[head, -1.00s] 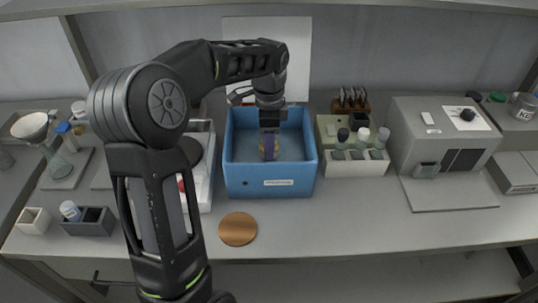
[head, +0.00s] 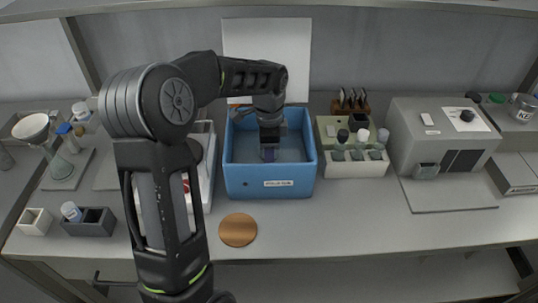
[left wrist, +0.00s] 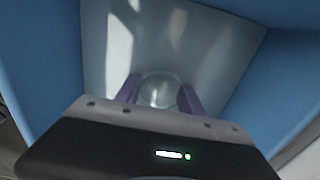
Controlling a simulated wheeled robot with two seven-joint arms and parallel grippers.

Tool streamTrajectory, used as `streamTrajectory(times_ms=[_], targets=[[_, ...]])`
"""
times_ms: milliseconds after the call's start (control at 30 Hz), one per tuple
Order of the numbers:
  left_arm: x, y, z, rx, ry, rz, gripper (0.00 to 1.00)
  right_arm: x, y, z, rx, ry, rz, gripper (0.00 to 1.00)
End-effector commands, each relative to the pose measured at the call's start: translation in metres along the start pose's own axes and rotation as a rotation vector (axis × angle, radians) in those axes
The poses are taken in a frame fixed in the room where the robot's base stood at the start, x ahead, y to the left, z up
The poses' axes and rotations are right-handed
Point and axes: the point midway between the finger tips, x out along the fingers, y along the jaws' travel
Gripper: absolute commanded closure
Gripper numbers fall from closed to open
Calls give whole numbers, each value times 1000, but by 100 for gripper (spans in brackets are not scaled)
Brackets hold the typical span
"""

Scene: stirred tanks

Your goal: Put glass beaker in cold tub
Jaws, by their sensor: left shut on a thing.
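The cold tub is a blue open box (head: 270,189) on the bench, in the middle of the head view; its blue walls (left wrist: 45,70) and grey floor or water surface also fill the left wrist view. My left gripper (head: 269,154) reaches down inside the tub. In the left wrist view its two purple fingers (left wrist: 158,95) are shut on the clear glass beaker (left wrist: 158,90), whose round rim shows between them. In the head view the beaker is hidden or too small to make out. Whether it touches the tub floor cannot be told. My right gripper is not in view.
A copper-coloured disc (head: 238,230) lies in front of the tub. A white-capped bottle rack (head: 356,168) stands close on the right, with a grey machine (head: 440,140) beyond it. A white device (head: 203,170) stands close on the left, partly behind my arm.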

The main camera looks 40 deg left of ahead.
Motion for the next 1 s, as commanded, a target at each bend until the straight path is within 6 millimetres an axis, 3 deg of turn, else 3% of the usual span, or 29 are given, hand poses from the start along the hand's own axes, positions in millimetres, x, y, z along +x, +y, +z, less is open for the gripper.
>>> streamTrajectory(times_ms=[100,133,367,767,1000], targets=[[4,0,0,0,0,0,98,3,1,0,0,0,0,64],[3,0,0,0,0,0,52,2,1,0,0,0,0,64],[3,0,0,0,0,0,33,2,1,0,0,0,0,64],[-4,0,0,0,0,-1,33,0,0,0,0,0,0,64],[-40,-1,0,-1,1,-4,33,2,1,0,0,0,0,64]])
